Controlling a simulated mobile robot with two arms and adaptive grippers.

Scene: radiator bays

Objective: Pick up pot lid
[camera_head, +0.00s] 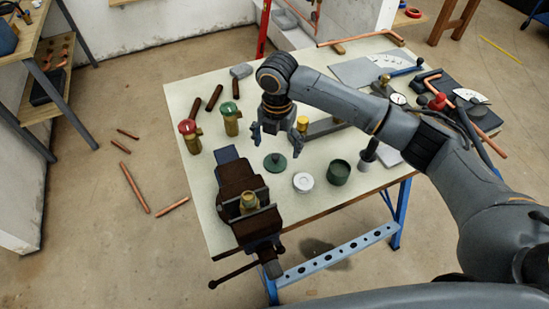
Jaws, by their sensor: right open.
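The pot lid looks to be the dark green disc (275,163) with a small knob on top, lying flat on the pale workbench (220,225). My right gripper (277,145) is open and empty, pointing down, its fingertips showing just behind and above the disc. I cannot tell the exact height between them. A dark green open pot (339,174) stands to the right of the disc. My left gripper is not in view.
A white round item (303,182) lies between disc and pot. A dark vise (240,195) holding a brass fitting is at the front left. Two brass valves, red-topped (190,137) and green-topped (231,120), stand left. Copper pipes (214,98) lie behind them.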

